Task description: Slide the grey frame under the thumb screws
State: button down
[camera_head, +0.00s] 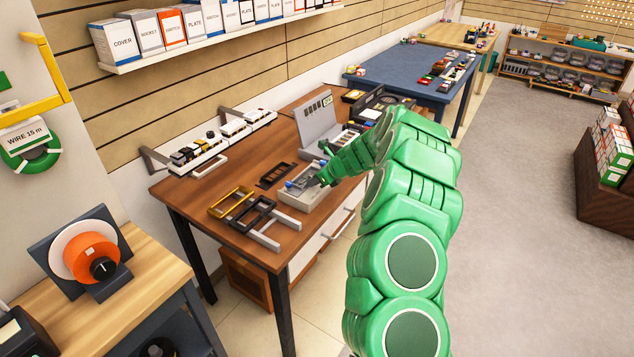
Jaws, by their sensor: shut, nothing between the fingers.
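A light grey box-like holder (300,198) sits near the front edge of the brown table, with small blue parts (292,185) on it that may be the thumb screws. My gripper (323,178) is over the right side of this holder, shut and empty; whether it touches anything there is too small to tell. My green arm reaches in from the right. Grey bars (266,240) lie at the table's near corner beside a black frame (254,213). I cannot tell whether these bars or a piece inside the holder are the grey frame.
A yellow frame (231,203) and a small black frame (276,175) lie left of the holder. A grey upright stand (317,118) is behind it. A white rack with devices (198,154) stands at the back left. Bare wood (190,190) shows at the table's left.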

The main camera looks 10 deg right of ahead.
jog(key=s+d, duration=0.3)
jog(key=shift+s+d+r, duration=0.1)
jog(key=shift+d+r, duration=0.15)
jog(key=shift+r, duration=0.15)
jog(key=v, duration=0.9)
jog(key=s+a+r+n+g, duration=0.2)
jog(key=s+a+r+n, duration=0.55)
jog(key=s, duration=0.25)
jog(key=s+a+r+n+g, duration=0.3)
jog(key=s+a+r+n, duration=0.3)
jog(key=s+a, duration=0.4)
jog(key=s+d+n+g+h, duration=0.1)
jog(key=s+n, duration=0.3)
jog(key=s, duration=0.7)
jog(key=s+d+r+n+g+h, duration=0.1)
jog(key=s+d+n+h, duration=0.2)
jog(key=s, duration=0.9)
jog(key=s+d+r+n+g+h, duration=0.1)
jog(key=s+n, duration=0.5)
jog(key=s, duration=0.6)
jog(key=shift+s+d+h, duration=0.2)
jog(key=shift+d+h, duration=0.5)
jog(key=shift+d, duration=0.4)
jog(key=c, duration=1.8)
grip_release()
jog(key=shift+n, duration=0.25)
